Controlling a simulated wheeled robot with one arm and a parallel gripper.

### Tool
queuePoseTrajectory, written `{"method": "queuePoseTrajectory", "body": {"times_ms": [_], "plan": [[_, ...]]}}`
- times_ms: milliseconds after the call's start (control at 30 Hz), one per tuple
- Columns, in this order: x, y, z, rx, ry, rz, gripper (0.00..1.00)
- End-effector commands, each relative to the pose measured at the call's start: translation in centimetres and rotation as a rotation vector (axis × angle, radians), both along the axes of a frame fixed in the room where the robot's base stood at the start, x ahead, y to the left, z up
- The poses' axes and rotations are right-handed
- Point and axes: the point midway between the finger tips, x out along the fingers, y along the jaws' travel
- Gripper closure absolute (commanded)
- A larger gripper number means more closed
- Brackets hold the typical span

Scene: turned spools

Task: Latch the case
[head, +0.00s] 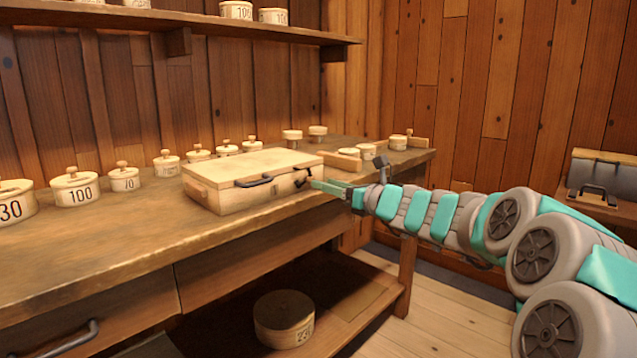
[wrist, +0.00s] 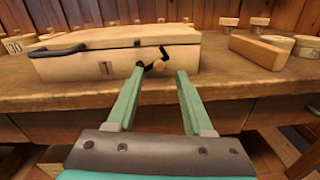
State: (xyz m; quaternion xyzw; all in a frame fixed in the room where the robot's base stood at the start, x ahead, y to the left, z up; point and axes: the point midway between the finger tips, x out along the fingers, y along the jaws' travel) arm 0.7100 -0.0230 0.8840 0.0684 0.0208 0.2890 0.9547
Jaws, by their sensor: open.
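The case (head: 250,180) is a pale, box-shaped case lying flat near the front edge of the workbench, its lid down. A dark handle (head: 253,182) is on its front; the case also shows in the wrist view (wrist: 85,66). A dark latch (wrist: 163,53) with a small pale knob sits near the right end of the front face; it also shows in the head view (head: 303,179). I cannot tell whether it is engaged. My gripper (wrist: 160,71) is open and empty, its green fingers pointing at the latch, one tip to each side just in front of it.
The workbench (head: 140,235) carries several round numbered boxes along the back wall and a wooden block (wrist: 272,53) right of the case. A shelf (head: 215,28) hangs above. A round box (head: 284,320) stands on the lower shelf. Bare bench top lies left of the case.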

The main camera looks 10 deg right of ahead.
Motion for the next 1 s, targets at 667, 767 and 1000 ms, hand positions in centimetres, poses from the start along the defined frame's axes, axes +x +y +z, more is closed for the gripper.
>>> {"method": "queuePoseTrajectory", "body": {"times_ms": [667,767,1000], "plan": [[2.6,1.8,0.1,-0.002,-0.002,0.001,0.59],[2.6,1.8,0.1,-0.002,-0.002,0.001,0.70],[2.5,1.8,0.1,-0.002,-0.002,0.001,0.97]]}}
